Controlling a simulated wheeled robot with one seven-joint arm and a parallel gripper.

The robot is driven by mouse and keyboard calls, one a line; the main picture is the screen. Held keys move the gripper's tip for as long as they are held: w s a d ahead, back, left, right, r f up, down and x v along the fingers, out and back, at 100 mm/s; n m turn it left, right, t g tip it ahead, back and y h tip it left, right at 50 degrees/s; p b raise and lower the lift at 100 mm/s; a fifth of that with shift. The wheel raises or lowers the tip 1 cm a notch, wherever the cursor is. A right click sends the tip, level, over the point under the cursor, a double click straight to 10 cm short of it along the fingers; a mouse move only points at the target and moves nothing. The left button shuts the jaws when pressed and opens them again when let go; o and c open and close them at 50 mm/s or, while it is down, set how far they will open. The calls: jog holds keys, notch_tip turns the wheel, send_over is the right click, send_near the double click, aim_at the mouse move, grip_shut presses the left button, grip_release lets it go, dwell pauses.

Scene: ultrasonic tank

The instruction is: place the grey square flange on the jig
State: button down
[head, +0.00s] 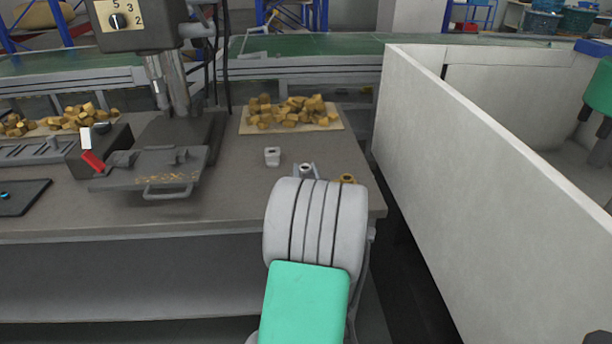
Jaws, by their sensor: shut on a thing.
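A small pale grey, square-looking piece with a dark opening (272,156) stands on the bench, left of my arm. A darker grey piece with a round opening (305,168) shows just above my arm link, its lower part hidden. I cannot tell which of the two is the grey square flange. My gripper is hidden behind my own pale, striped arm link, so its fingers and anything in them do not show. A dark flat plate with a small blue spot (20,196) lies at the left bench edge. I cannot tell whether it is the jig.
A brass-coloured ring piece (347,178) sits near the bench's right edge. A drill press (175,85) with a handled table (150,170) stands left. Wooden chunks lie on a board (332,124) at the back. A pale wall (490,150) rises at right. The bench middle (235,205) is clear.

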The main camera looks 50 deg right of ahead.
jog(key=shift+f, duration=0.6)
jog(key=shift+f, duration=0.1)
jog(key=shift+f, duration=0.15)
jog(key=c, duration=0.9)
grip_release()
jog(key=shift+c, duration=0.2)
